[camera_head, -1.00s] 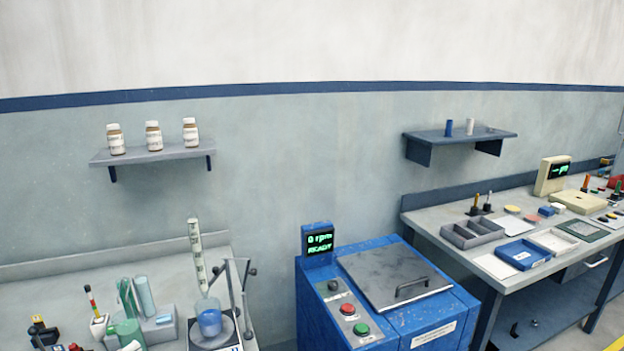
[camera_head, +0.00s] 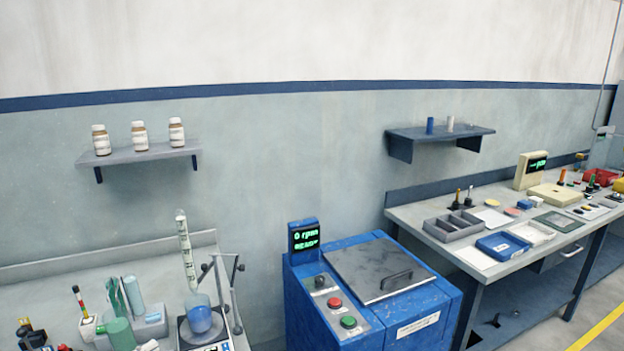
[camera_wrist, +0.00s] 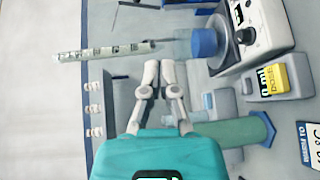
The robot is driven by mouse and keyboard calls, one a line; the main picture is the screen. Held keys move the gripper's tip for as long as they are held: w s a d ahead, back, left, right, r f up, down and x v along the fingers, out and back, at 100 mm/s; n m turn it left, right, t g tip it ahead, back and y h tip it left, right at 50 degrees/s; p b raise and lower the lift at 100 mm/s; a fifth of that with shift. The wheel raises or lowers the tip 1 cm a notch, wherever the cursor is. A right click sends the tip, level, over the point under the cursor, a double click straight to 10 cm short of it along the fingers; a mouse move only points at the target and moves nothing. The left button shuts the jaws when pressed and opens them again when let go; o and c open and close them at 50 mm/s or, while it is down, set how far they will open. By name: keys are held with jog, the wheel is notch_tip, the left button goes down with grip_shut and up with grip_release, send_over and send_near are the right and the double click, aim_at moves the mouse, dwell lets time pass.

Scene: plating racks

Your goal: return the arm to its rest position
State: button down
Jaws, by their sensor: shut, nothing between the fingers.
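My gripper (camera_wrist: 160,72) shows in the wrist view. Its two pale fingers are shut together with nothing between them, and my teal wrist housing is below them in the picture. The fingertips are apart from the flask of blue liquid (camera_wrist: 205,43) and the tall graduated tube (camera_wrist: 105,52), which appear beyond them. I cannot make out my gripper for certain in the head view, so the arm's overall pose is hidden there.
In the head view, the left bench holds the blue-liquid flask (camera_head: 200,320) and a green cylinder (camera_head: 119,335). A shelf (camera_head: 150,157) with bottles hangs above. A blue machine (camera_head: 440,310) stands in the middle. A right bench (camera_head: 430,212) carries trays and tools. A yellow line (camera_head: 602,328) marks the floor.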

jog(key=w+d+f+m+g, duration=0.2)
jog(key=w+d+f+g, duration=0.15)
jog(key=d, duration=0.55)
jog(key=w+d+f+m+g, duration=0.1)
jog(key=w+d+f+g, duration=0.3)
jog(key=d, duration=0.5)
jog(key=w+d+f+m+g, duration=0.25)
jog(key=w+d, duration=0.35)
jog(key=d, duration=0.3)
jog(key=s+d+f+m+g+y, duration=0.1)
jog(key=d+f+m+y, duration=0.1)
jog(key=d, duration=0.7)
jog(key=s+d+f+m+g+y, duration=0.2)
jog(key=d+m+y, duration=0.1)
jog(key=d, duration=0.6)
jog(key=s+d+f+m+g+y, duration=0.1)
jog(key=d+f+m+g+y, duration=0.1)
jog(key=d, duration=0.7)
jog(key=shift+s+d+f+y, duration=0.2)
jog(key=shift+s+d+y, duration=0.1)
jog(key=shift+s, duration=0.05)
